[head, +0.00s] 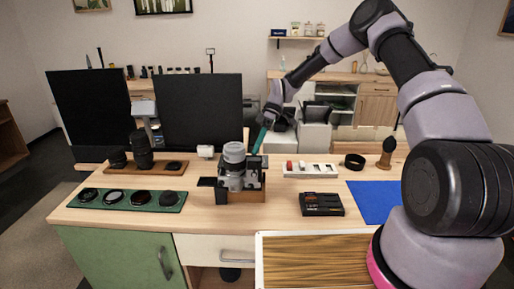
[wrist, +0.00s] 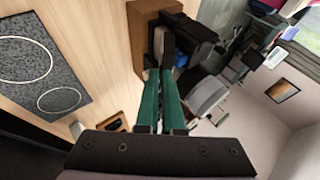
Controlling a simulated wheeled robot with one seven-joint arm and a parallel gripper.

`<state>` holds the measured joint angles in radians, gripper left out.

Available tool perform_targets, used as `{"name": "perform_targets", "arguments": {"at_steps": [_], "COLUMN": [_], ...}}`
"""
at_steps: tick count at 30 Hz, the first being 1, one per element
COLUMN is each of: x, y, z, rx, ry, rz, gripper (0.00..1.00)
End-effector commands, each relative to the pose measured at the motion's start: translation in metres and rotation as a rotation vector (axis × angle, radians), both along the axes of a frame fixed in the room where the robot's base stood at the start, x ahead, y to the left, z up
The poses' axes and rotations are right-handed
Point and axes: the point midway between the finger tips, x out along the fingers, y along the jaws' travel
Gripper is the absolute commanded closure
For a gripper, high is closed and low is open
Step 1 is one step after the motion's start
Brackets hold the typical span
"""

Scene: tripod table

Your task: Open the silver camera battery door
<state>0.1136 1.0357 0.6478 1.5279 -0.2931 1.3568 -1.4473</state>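The silver and black camera (head: 232,178) stands on a wooden block (head: 247,196) near the middle of the table, its round silver top part upward. My gripper (head: 261,141) has green fingers and reaches down at the camera's back right side. In the wrist view, my gripper (wrist: 161,73) has its fingertips close together at a grey part beside the black camera body (wrist: 190,32) and the wooden block (wrist: 143,45). A small blue patch (wrist: 180,60) shows on the camera's side. Whether the fingertips touch or hold anything is unclear. The battery door cannot be made out clearly.
A green tray (head: 128,208) of round lens parts lies at left, with lenses on a wooden board (head: 172,175) behind it. A black box (head: 321,211), a white tray (head: 310,176) and a blue mat (head: 374,204) are at right. Dark monitors (head: 200,112) stand behind.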

Motion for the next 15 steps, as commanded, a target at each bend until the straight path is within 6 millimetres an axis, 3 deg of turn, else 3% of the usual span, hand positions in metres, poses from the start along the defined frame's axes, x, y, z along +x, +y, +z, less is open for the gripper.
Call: {"name": "perform_targets", "arguments": {"at_steps": [15], "x": [0.024], "y": [0.0], "z": [-0.035], "rx": [0.019], "ry": [0.494], "rz": [-0.003], "gripper": [1.0]}}
